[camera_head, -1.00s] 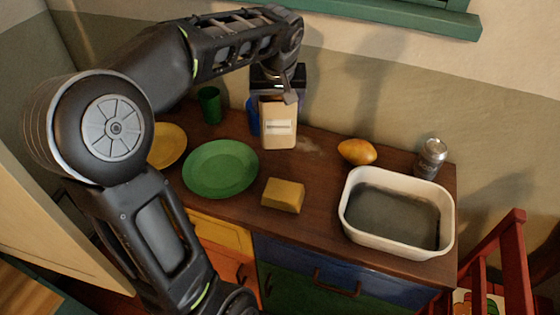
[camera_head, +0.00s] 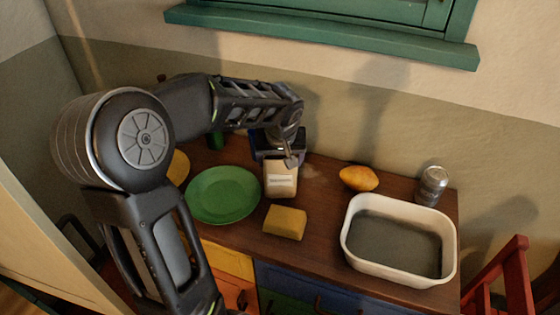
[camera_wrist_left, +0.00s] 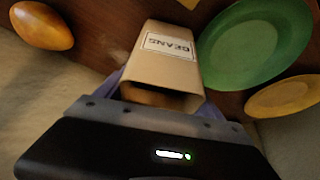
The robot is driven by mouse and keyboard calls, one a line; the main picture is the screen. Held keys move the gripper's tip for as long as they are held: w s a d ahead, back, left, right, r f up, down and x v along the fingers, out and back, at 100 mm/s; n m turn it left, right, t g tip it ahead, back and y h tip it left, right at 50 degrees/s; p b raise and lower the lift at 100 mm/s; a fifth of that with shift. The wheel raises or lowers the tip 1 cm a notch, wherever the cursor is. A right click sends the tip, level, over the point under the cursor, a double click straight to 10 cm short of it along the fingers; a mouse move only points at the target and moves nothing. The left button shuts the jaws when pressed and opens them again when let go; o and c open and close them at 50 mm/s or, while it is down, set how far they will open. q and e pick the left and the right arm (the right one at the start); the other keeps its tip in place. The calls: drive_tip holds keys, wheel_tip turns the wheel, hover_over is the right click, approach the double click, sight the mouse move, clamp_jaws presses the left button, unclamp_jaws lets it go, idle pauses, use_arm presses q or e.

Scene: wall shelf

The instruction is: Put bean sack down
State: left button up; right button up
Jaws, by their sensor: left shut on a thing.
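The bean sack (camera_head: 281,180) is a tan paper bag with a white label, upright on or just above the wooden counter top near the wall. In the left wrist view the sack (camera_wrist_left: 163,65) shows its label reading BEANS. My left gripper (camera_head: 279,160) is shut on the upper part of the sack, reaching it from above and behind. Whether the sack's base touches the counter is hard to tell. My right gripper is not in view.
A green plate (camera_head: 223,194) lies left of the sack, and a yellow block (camera_head: 285,222) in front. An orange fruit (camera_head: 359,178), a metal can (camera_head: 431,185) and a white basin (camera_head: 350,240) stand to the right. A green cup (camera_head: 216,140) is partly hidden by my arm.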

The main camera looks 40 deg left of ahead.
use_arm(q)
drive_tip(key=shift+f, duration=0.6)
drive_tip(key=shift+f+b, duration=0.15)
drive_tip(key=shift+b, duration=0.15)
drive_tip(key=o, duration=1.9)
drive_tip(key=shift+r+p, duration=0.3)
drive_tip(key=shift+p, duration=0.1)
drive_tip(key=b+v, duration=0.1)
drive_tip(key=v, duration=1.1)
drive_tip(key=shift+b, duration=0.4)
drive_tip(key=shift+f, duration=0.1)
